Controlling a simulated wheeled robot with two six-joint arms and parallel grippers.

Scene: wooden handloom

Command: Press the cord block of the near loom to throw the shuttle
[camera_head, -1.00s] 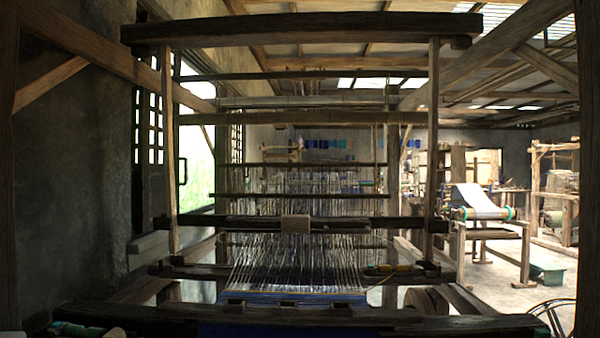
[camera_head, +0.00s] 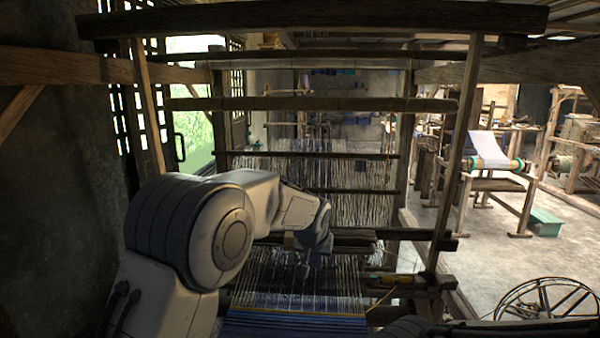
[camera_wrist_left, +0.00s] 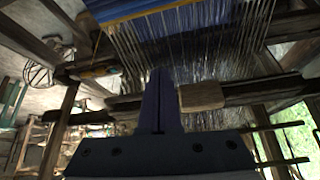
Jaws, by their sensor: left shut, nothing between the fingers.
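The near loom (camera_head: 300,104) fills the middle of the head view, with white warp threads and blue cloth (camera_head: 290,324). My left gripper (camera_head: 303,280) is shut and empty, hanging over the warp in front of the batten beam. In the wrist view its closed fingers (camera_wrist_left: 160,78) stand beside the pale wooden cord block (camera_wrist_left: 201,96) on the dark batten beam; I cannot tell whether they touch. My arm and gripper hide the block in the head view. The yellowish shuttle (camera_head: 394,281) lies at the batten's right end and shows in the wrist view (camera_wrist_left: 100,70). My right gripper is not in view.
Upright posts (camera_head: 455,150) and a heavy top beam (camera_head: 310,20) frame the loom. A spoked wheel (camera_head: 548,300) stands at the lower right. Another loom with white cloth (camera_head: 490,150) stands farther right. Floor (camera_head: 495,255) between them is clear.

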